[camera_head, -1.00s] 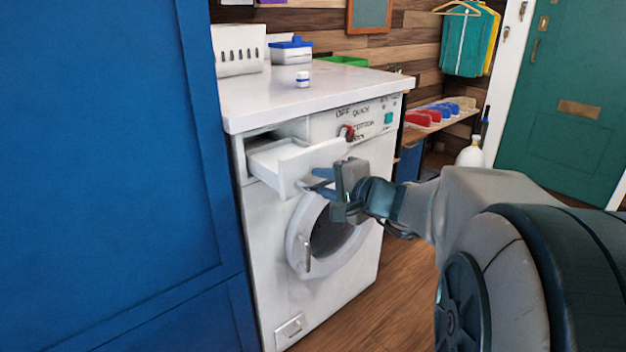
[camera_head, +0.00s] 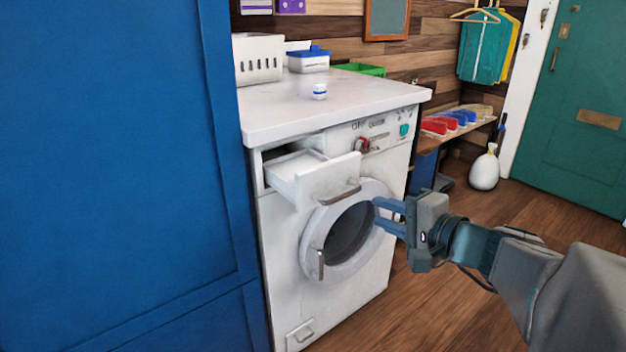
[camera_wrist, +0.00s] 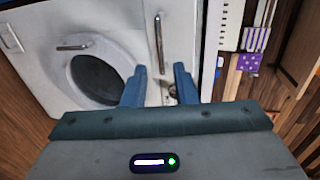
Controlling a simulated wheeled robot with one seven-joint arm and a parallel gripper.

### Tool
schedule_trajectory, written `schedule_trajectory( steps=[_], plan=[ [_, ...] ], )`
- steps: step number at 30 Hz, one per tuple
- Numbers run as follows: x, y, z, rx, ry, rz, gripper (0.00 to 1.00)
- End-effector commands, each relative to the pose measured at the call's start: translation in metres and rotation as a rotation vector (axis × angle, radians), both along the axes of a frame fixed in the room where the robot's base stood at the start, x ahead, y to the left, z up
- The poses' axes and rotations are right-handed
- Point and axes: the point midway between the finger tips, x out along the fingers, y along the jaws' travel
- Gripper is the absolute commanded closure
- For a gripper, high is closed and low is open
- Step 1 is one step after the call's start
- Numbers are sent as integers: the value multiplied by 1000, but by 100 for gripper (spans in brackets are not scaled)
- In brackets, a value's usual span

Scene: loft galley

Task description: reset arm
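My gripper (camera_head: 376,215) is in front of the washing machine (camera_head: 290,230), to the right of its round door (camera_head: 350,235). Its two blue fingers are apart, with nothing between them. The wrist view also shows my gripper (camera_wrist: 160,72) with its fingers spread and empty. The detergent drawer (camera_head: 325,180) of the machine is pulled out, and its handle (camera_head: 340,195) is clear of my fingers. The round door is shut.
A large blue cabinet (camera_head: 120,170) stands close on the left. A small white jar (camera_head: 319,92), a white basket (camera_head: 259,60) and a blue-lidded box (camera_head: 308,60) stand on the machine top. A shelf (camera_head: 460,130) and white bottle (camera_head: 485,168) are behind. Wooden floor (camera_head: 440,310) is open at the right.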

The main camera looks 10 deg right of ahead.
Motion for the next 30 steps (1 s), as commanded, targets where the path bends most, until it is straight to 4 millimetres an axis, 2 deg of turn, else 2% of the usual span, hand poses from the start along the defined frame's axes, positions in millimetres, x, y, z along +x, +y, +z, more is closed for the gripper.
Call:
schedule_trajectory(
  steps=[5, 16, 25, 30],
  plan=[
    [-11, -4, 3, 1, -1, 1, 74],
    [-12, -5, 7, 1, 0, 0, 74],
    [-12, -5, 59, 1, 0, 0, 74],
    [-12, -5, 76, 1, 0, 0, 74]
  ],
)
